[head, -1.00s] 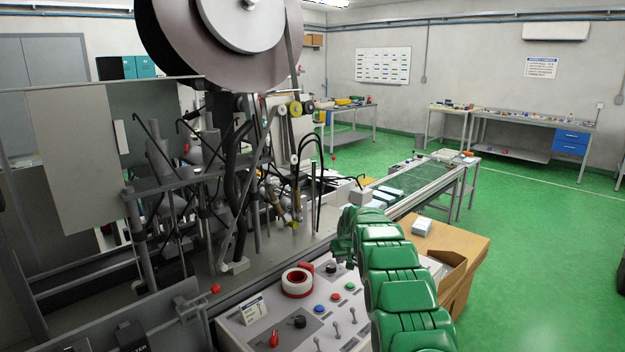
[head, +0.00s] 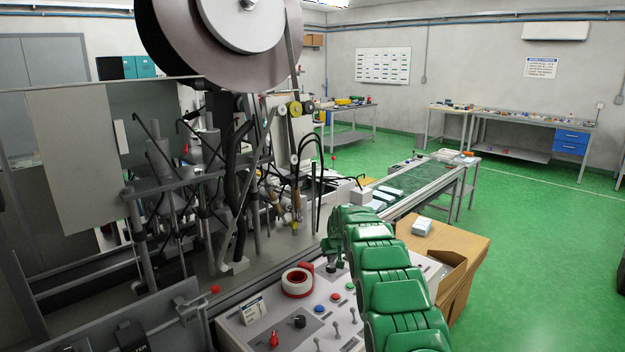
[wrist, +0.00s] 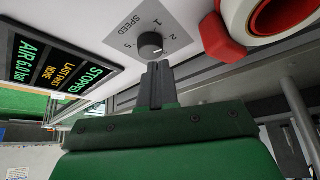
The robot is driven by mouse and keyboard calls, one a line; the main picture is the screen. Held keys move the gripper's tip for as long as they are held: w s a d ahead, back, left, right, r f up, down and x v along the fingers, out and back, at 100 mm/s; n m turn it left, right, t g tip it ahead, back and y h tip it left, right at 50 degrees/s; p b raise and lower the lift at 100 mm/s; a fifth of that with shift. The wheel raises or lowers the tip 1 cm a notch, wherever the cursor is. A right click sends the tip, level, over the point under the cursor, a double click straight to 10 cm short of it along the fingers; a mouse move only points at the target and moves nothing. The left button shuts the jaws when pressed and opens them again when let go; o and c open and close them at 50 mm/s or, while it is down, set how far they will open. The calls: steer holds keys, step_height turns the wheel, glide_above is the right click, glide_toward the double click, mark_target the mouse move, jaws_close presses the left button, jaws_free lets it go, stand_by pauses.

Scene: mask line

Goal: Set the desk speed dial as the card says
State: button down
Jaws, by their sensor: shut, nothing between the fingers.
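The speed dial (wrist: 150,45) is a dark round knob on a grey plate marked SPEED, with the figures 1, 2 and 5 readable around it in the wrist view. A pale mark on the knob seems to face right, near the 2; its exact setting is unclear. It also shows as a small black knob in the head view (head: 331,268). My gripper (wrist: 154,68) is shut and empty, its fingertips right at the dial's near edge; I cannot tell whether they touch. A white card (head: 253,309) stands on the desk, its print too small to read.
A red-and-white tape roll (wrist: 268,22) lies close to the right of the dial in the wrist view. A dark status display (wrist: 52,70) reads STOPPED, LAST FAULT NONE, AIR 6.0 bar. Another black knob (head: 299,321), buttons and toggle switches sit on the desk.

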steer(key=shift+f, duration=2.9)
steer(key=shift+d, duration=0.8)
steer(key=shift+w+d, duration=0.35)
steer(key=shift+d, duration=0.25)
steer(key=shift+s+r, duration=0.1)
steer(key=shift+s+d, duration=0.25)
step_height(320, 180, up, 6)
steer(key=shift+f, duration=0.1)
steer(key=shift+a, duration=0.1)
